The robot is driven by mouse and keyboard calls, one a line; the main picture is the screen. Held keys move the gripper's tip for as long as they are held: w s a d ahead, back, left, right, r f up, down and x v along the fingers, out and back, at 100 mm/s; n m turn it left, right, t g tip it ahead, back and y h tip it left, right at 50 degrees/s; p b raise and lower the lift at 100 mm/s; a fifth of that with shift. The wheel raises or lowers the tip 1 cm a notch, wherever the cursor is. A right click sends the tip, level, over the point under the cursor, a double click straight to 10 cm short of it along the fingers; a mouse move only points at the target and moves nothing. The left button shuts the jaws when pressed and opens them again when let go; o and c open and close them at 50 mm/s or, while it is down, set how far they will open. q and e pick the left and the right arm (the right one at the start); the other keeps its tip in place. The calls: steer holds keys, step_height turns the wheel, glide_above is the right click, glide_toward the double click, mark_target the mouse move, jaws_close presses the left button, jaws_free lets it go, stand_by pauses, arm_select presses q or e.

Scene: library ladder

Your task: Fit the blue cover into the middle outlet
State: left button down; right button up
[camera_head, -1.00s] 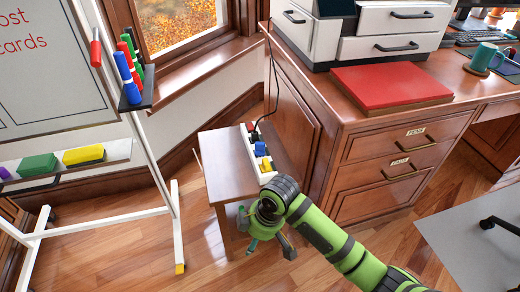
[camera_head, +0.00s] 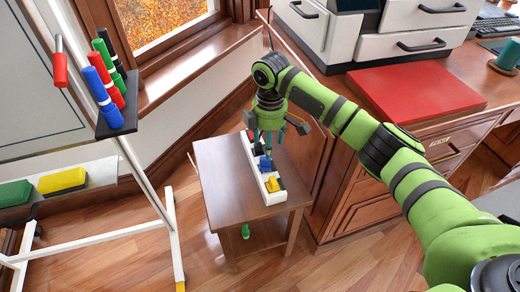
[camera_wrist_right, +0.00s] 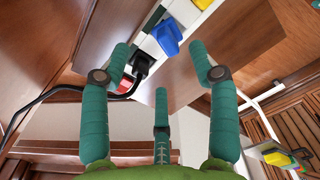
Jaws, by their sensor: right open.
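The blue cover (camera_head: 264,163) is at the middle part of a white power strip (camera_head: 273,197) on a small wooden side table. In the right wrist view the blue cover (camera_wrist_right: 168,37) looks tilted on the white strip (camera_wrist_right: 190,14); I cannot tell whether it is seated in the outlet. My right gripper (camera_head: 268,138) is above the far part of the strip, fingers pointing down. In its wrist view the fingers are spread and empty, with the blue cover beyond them. My left gripper is not in view.
A yellow cover (camera_head: 272,185) is at the strip's near end. A black plug (camera_wrist_right: 143,64) with a cord and a red piece (camera_wrist_right: 124,87) are by the far end. The wooden desk (camera_head: 330,190) stands close right; the whiteboard stand (camera_head: 150,185) is left.

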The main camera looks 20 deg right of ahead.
mark_target(265, 163)
steer(key=shift+w+f, duration=0.15)
steer(key=shift+f, duration=0.25)
steer(key=f+b, duration=0.1)
steer(key=f, duration=0.1)
steer(key=s+f, duration=0.1)
steer(key=f, duration=0.2)
steer(key=shift+a+f+b, duration=0.15)
steer(key=shift+b, duration=0.25)
steer(key=shift+f, duration=0.4)
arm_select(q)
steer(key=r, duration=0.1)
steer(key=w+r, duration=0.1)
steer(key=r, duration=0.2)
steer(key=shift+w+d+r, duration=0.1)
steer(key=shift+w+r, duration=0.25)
arm_select(e)
steer(key=c, duration=0.9)
steer(key=shift+r, duration=0.2)
